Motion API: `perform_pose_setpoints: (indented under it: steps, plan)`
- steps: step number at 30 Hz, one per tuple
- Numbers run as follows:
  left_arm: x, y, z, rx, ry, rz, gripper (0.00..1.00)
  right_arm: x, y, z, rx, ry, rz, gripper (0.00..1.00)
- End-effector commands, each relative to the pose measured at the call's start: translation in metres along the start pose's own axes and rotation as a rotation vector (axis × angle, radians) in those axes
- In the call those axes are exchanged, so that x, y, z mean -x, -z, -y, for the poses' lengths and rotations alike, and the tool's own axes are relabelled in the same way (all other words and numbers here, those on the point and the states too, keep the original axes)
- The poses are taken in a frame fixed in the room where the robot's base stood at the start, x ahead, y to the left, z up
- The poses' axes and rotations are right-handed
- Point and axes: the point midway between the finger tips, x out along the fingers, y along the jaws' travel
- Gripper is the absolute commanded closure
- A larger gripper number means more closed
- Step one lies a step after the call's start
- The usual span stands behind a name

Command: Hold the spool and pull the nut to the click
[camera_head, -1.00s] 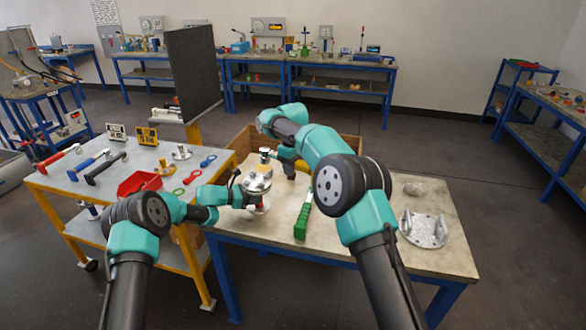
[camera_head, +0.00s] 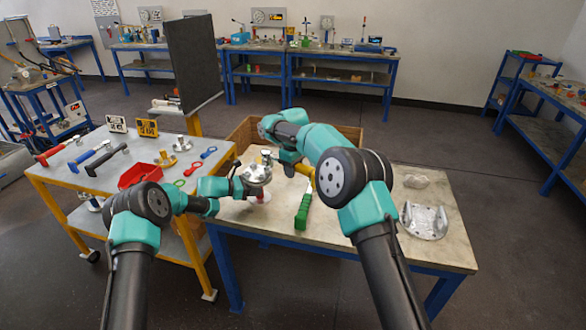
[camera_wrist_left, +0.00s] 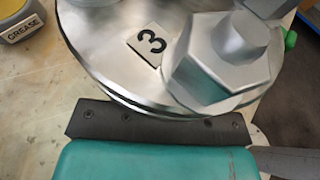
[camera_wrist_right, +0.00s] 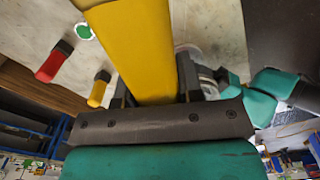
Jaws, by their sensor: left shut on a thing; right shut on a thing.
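The spool is a silver flanged vessel (camera_head: 257,174) on the near table. Its round flange fills much of the left wrist view (camera_wrist_left: 110,50), with a "3" label and a large hex nut (camera_wrist_left: 225,60) on a stud end. My left gripper (camera_head: 240,186) is shut at the spool's side, below the flange rim; its fingers are mostly hidden. My right gripper (camera_head: 284,165) is shut on a yellow-handled tool, whose yellow bar (camera_wrist_right: 135,45) runs between its fingers. The tool's head (camera_head: 266,156) is close above the spool; I cannot tell whether it touches a nut.
A green-handled tool (camera_head: 302,212) lies right of the spool. A wooden crate (camera_head: 245,131) is behind. The left cart (camera_head: 70,180) carries a red bin (camera_head: 138,175) and hand tools.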

Motion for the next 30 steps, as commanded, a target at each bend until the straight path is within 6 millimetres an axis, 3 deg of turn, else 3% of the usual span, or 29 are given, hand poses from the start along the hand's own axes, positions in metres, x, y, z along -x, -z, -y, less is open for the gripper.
perform_pose_setpoints:
  steps: [30]
  plan:
    - [0.000, 0.000, 0.000, 0.000, 0.000, 0.000, 0.80, -0.019, 0.000, 0.000, 0.000, -0.001, -0.001, 0.94]
